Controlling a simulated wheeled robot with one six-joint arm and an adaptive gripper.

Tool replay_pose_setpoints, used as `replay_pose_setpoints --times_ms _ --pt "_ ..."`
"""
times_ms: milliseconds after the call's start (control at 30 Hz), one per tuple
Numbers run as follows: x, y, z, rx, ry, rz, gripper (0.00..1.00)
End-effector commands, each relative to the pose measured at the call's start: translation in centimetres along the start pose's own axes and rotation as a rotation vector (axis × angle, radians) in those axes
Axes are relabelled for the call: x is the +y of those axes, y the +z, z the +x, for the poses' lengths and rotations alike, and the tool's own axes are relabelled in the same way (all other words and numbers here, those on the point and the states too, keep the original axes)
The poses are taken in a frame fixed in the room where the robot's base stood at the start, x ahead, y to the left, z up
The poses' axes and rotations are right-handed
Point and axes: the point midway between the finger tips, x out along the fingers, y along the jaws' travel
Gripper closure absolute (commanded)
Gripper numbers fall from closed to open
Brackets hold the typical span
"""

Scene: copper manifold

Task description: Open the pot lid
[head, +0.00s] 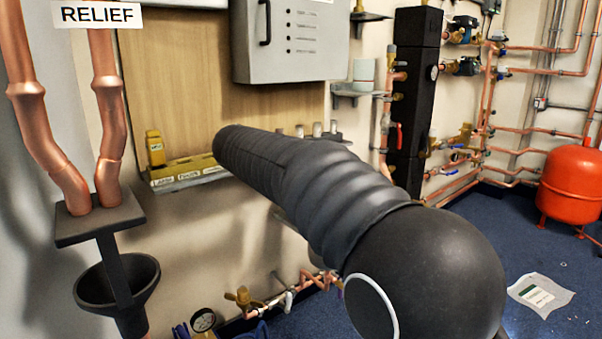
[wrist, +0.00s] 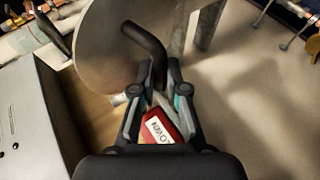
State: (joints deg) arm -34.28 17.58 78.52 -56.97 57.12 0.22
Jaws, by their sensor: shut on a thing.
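A grey round disc (wrist: 112,42), which looks like the pot lid, fills the upper middle of the wrist view. A curved black handle (wrist: 148,42) stands out across it. My gripper (wrist: 157,82) is shut on the lower end of this handle, with a finger on either side. The exact contact is partly hidden by the fingers. In the head view my dark arm covers the middle, and neither my gripper nor the disc can be made out there.
A red labelled piece (wrist: 158,127) shows between my fingers, its depth unclear. A grey control box (head: 290,40) hangs on a wooden board (head: 170,80). A yellow labelled rail (head: 185,172) is below. Copper pipes and a black funnel (head: 92,290) stand left; a red tank (head: 572,185) stands right.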

Motion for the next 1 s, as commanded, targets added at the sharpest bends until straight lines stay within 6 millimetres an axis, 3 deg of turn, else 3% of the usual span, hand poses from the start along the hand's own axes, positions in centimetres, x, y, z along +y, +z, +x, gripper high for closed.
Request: replay_pose_setpoints --times_ms 33,467,500,600,1000 --pt "-0.6 0.0 0.6 -0.004 0.0 -0.011 1.0" --pt "-0.2 0.3 1.0 -0.01 0.01 -0.01 1.0" --pt "-0.3 0.3 1.1 -0.011 0.01 -0.01 0.8" --pt "-0.2 0.1 0.8 -0.007 0.011 -0.01 0.62" --pt "-0.2 -0.4 -0.5 0.007 0.013 -0.01 0.62"
